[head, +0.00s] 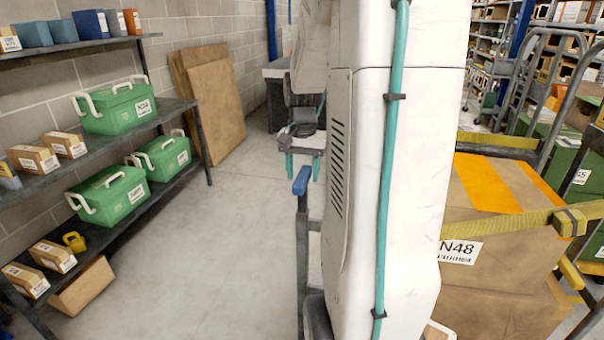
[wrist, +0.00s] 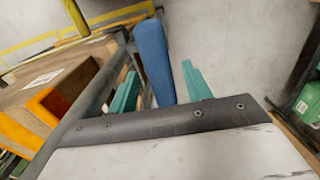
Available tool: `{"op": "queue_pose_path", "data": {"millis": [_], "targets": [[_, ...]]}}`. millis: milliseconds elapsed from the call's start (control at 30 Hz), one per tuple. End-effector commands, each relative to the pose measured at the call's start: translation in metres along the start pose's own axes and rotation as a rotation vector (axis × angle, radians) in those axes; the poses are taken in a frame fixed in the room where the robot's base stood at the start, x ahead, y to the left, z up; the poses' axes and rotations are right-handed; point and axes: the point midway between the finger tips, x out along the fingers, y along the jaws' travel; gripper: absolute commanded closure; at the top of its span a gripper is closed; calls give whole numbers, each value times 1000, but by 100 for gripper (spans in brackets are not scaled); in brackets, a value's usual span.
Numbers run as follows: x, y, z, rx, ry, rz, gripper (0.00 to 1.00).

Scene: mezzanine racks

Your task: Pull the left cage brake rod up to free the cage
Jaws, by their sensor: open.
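The brake rod's blue grip (head: 301,180) stands upright on a grey post at the cage's left side, beside my white arm in the head view. My gripper (head: 303,170) is open, its two teal fingers pointing down at either side of the grip in the picture. In the wrist view the blue grip (wrist: 153,62) shows between the teal fingertips of my gripper (wrist: 161,72), with a gap on both sides. Neither finger visibly touches it. How deep it sits between the fingers I cannot tell. The cage frame (head: 308,262) is partly hidden behind my arm.
A strapped cardboard box (head: 490,225) labelled N48 is at the right. A shelf rack (head: 110,130) with green crates (head: 118,107) stands left. Flat cardboard sheets (head: 212,100) lean on the back wall. The floor (head: 220,250) between rack and cage is clear.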

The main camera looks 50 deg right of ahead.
Motion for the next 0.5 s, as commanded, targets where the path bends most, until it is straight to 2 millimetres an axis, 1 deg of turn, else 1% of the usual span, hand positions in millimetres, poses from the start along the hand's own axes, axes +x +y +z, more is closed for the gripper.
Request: {"op": "queue_pose_path", "data": {"millis": [33, 133, 367, 467, 500], "targets": [[4, 0, 0, 0, -1, 1, 51], [8, 0, 0, -1, 1, 0, 51], [9, 0, 0, -1, 1, 0, 51], [8, 0, 0, -1, 1, 0, 76], [8, 0, 0, -1, 1, 0, 87]]}}
